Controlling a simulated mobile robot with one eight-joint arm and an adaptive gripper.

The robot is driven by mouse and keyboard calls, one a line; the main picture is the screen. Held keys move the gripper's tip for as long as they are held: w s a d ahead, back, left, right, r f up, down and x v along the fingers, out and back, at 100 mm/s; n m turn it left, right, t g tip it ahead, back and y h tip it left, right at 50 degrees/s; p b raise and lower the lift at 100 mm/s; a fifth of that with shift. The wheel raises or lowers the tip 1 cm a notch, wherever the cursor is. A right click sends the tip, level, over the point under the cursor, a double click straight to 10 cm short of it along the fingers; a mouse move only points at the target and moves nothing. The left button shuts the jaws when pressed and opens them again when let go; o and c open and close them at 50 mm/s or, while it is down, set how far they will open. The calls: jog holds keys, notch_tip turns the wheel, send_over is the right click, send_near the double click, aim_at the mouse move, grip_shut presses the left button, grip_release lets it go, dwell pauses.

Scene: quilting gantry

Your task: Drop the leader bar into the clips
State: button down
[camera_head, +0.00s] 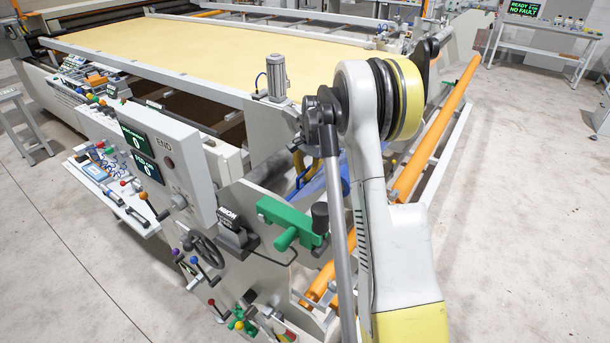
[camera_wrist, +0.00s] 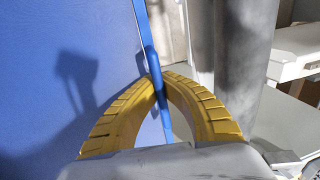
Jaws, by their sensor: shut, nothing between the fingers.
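My gripper (camera_wrist: 162,80) has two curved, ribbed yellow fingers, and their tips are together with nothing held. In the wrist view a narrow blue bar-like edge (camera_wrist: 149,50) of a blue sheet (camera_wrist: 60,40) passes by the fingertips and shows in the gap behind them. I cannot tell whether it touches them, or whether it is the leader bar. In the head view my gripper is mostly hidden behind my arm; a bit of yellow shows left of the blue sheet (camera_head: 334,182). I cannot make out the clips.
A thick grey roller (camera_wrist: 232,70) stands close right of my fingers. A long orange bar (camera_head: 440,125) runs along the machine's right side. The end plate carries a green clamp (camera_head: 285,215), a handwheel (camera_head: 203,248) and a control box (camera_head: 165,165).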

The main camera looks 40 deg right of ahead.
jog(key=c, duration=1.5)
grip_release()
jog(key=shift+c, duration=0.2)
notch_tip(320, 180, up, 12)
jog(key=s, duration=0.1)
jog(key=shift+s+d, duration=0.3)
jog(key=shift+s, duration=0.1)
